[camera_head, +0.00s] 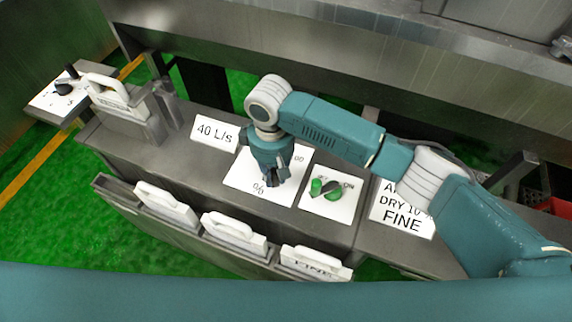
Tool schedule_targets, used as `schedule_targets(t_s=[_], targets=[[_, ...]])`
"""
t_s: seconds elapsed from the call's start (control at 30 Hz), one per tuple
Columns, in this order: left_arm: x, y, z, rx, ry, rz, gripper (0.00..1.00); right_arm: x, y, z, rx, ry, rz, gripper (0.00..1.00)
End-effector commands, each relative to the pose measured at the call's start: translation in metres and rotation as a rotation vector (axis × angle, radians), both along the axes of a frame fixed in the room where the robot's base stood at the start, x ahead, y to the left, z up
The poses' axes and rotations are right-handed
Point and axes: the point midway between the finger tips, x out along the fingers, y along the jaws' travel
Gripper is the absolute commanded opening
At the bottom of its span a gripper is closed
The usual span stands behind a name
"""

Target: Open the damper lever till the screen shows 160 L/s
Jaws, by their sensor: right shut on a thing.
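The screen (214,133) is a white sign on the grey bench that reads 40 L/s. To its right lies a white dial plate (240,179) with partly covered markings, a "%" sign among them. My right gripper (270,184) points down over the middle of this plate and is shut on the damper lever. The gripper hides the lever, so I cannot tell its angle. My left gripper is not in view.
A green switch (322,188) on a white ON plate is close right of the gripper. A sign (403,213) reads DRY 10 and FINE. White-handled pieces (234,228) stand in a front rack. Another white handle (108,88) and a black-knobbed plate (60,92) are at left.

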Motion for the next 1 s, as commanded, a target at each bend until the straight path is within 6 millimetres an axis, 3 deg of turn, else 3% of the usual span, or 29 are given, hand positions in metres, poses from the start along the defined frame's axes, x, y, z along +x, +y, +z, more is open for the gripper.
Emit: schedule_targets(t_s=[0.03, 0.2, 0.57, 0.6, 0.67, 1.0], targets=[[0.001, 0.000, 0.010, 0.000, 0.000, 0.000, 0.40, -0.003, 0.010, 0.006, 0.003, 0.004, -0.024, 0.00], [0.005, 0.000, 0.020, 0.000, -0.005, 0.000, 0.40, -0.003, 0.017, 0.003, 0.002, 0.002, -0.101, 0.00], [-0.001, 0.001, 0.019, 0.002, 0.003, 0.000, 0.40, -0.002, 0.018, 0.001, 0.003, -0.001, -0.117, 0.00], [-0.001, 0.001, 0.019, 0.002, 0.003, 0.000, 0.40, -0.002, 0.018, 0.001, 0.003, -0.001, -0.117, 0.28], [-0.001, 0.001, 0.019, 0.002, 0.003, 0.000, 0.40, -0.002, 0.018, 0.001, 0.003, -0.001, -0.117, 0.40], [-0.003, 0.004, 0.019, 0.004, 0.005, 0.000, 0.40, -0.002, 0.018, 0.003, 0.002, -0.001, -0.118, 0.40]])
